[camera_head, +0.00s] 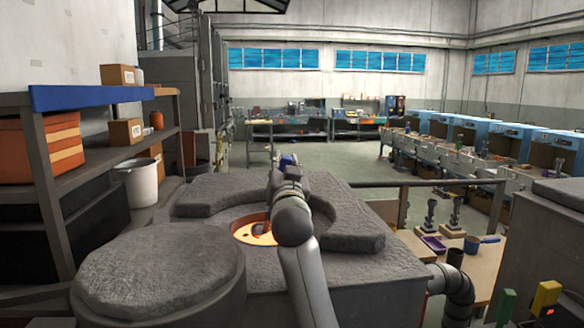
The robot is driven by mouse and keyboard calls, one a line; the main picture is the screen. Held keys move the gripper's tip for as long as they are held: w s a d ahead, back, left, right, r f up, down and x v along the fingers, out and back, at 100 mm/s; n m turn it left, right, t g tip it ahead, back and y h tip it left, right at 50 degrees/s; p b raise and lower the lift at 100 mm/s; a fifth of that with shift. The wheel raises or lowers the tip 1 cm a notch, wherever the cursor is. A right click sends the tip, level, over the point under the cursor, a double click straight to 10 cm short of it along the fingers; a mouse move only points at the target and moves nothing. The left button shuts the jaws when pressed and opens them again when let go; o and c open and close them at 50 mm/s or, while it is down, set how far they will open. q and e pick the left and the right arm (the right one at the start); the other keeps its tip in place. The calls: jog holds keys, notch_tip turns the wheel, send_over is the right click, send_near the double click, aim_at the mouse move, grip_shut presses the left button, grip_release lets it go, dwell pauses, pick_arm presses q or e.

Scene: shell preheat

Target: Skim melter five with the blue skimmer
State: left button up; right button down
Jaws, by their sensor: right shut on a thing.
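The melter (350,262) stands right in front of me, a grey block with a rough, broken lid ring around a round opening. Glowing orange melt (250,230) shows in the opening. My right arm reaches over it and hides part of the opening. My right gripper (288,170) is beyond the opening, seen from behind, shut on the blue skimmer (288,159). Only a small blue patch of the skimmer shows; its head is hidden by my arm. My left gripper is not in view. No number is readable on the melter.
A round rough-topped lid (158,268) stands close at the lower left. A shelf (95,97) with boxes and a white bucket (140,182) are at the left. A rail (420,184) and a wooden bench (482,262) with a blue pot (481,244) are at the right.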

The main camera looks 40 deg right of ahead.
jog(key=shift+w+a, duration=0.35)
jog(key=shift+a, duration=0.25)
jog(key=s+a, duration=0.3)
jog(key=s, duration=0.2)
jog(key=shift+s+a, duration=0.2)
jog(key=shift+s, duration=0.1)
dwell(0.4)
jog(key=shift+s+d+r+p, duration=0.1)
jog(key=shift+s+d+p, duration=0.25)
jog(key=shift+s+d, duration=0.45)
jog(key=shift+s+d+p, duration=0.35)
jog(key=shift+d, duration=0.8)
